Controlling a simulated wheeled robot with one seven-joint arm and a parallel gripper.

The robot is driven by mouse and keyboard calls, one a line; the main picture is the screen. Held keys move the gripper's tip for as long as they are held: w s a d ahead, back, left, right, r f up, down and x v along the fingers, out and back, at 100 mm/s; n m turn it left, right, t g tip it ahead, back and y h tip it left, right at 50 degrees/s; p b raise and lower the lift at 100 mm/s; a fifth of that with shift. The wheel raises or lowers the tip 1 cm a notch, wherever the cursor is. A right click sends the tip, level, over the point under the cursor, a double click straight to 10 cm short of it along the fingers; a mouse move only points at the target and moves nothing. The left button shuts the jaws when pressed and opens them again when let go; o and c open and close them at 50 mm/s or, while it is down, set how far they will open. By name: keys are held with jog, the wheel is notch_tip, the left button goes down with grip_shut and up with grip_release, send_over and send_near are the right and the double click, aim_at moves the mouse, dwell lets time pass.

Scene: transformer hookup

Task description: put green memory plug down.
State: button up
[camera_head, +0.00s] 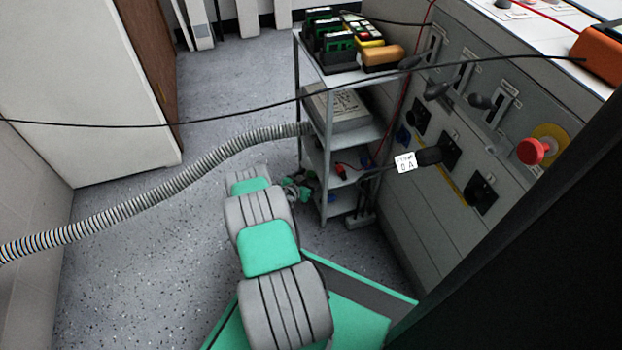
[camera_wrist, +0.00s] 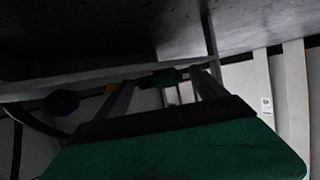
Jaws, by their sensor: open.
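A small dark green block with pale prongs, apparently the green memory plug (camera_wrist: 168,78), shows between the fingertips in the wrist view. My gripper (camera_wrist: 165,86) is open, with one finger on each side of it. The picture is dark, and I cannot tell whether a finger touches the plug or what it rests on. In the head view my gripper (camera_head: 304,188) is at the left side of the metal shelf rack (camera_head: 331,178), by its lower levels. It is small and partly hidden there, and I cannot pick out the plug in that view.
Green-and-black units (camera_head: 335,42) and an orange block (camera_head: 383,55) stand on the rack's top. A grey box (camera_head: 342,107) lies one level down. A ribbed hose (camera_head: 150,195) and a black cable (camera_head: 230,111) cross the space. A switch panel (camera_head: 470,130) stands right; floor at left is free.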

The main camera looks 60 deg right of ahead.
jog(key=shift+r, duration=0.2)
jog(key=p+v, duration=0.5)
jog(key=v, duration=0.7)
